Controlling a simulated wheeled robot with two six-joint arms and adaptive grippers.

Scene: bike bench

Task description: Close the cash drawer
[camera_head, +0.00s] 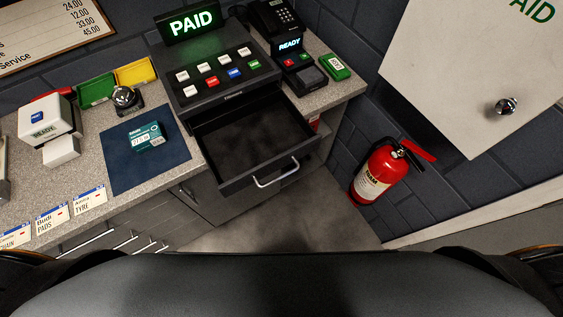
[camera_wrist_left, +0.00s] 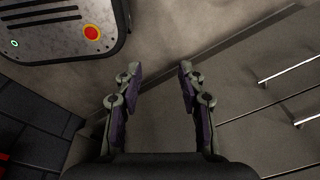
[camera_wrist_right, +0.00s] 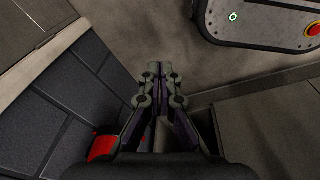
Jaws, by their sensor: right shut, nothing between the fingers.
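The cash drawer (camera_head: 222,176) is pulled out from under the black cash register (camera_head: 224,80) in the head view. It looks empty inside and has a silver bar handle (camera_head: 277,173) on its front. My left gripper (camera_wrist_left: 158,70) is open and empty in the left wrist view, above floor and beside cabinet fronts. My right gripper (camera_wrist_right: 160,66) is shut and empty in the right wrist view, near the dark wall tiles and a dark edge that I cannot identify for sure. Neither gripper shows in the head view.
The counter (camera_head: 87,140) holds a blue mat (camera_head: 130,172), a bell (camera_head: 126,98), coloured trays (camera_head: 97,89) and a card terminal (camera_head: 297,62). A red fire extinguisher (camera_head: 378,172) is by the wall on the right. The floor (camera_head: 300,218) in front of the drawer is clear.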

